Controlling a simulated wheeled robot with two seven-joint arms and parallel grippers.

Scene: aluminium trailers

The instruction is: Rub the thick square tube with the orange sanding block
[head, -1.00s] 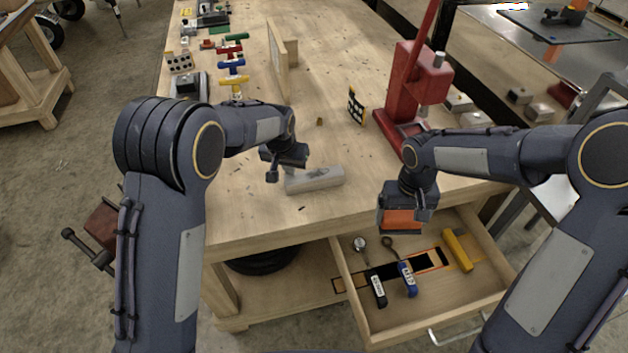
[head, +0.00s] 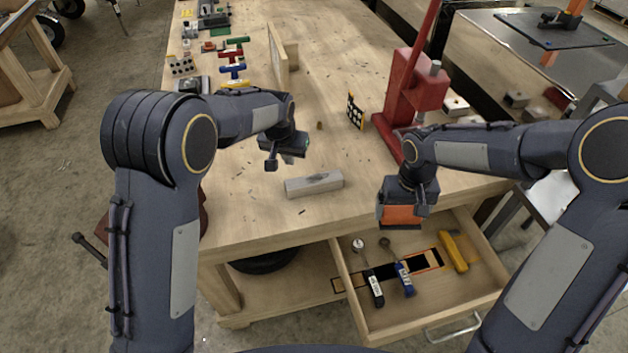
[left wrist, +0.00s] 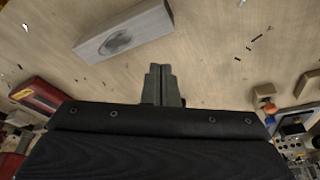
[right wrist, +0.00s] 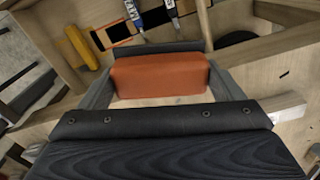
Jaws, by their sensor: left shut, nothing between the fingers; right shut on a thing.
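The thick square tube (head: 313,184) is a pale grey bar lying on the bench top near its front edge, with a dark smudge on its upper face. It also shows in the left wrist view (left wrist: 124,32). The orange sanding block (right wrist: 160,75) is held between the fingers of my right gripper (head: 402,212), above the open drawer and to the right of the tube. My left gripper (head: 283,158) is shut and empty, above the bench just behind and left of the tube. Its closed fingertips (left wrist: 163,72) are apart from the tube in the left wrist view.
An open drawer (head: 400,318) below the bench's front edge holds a yellow tool (head: 453,252), a blue-handled tool (head: 405,279) and other tools. A red press (head: 408,90) stands at the right of the bench. Coloured clamps (head: 233,71) lie at the back left.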

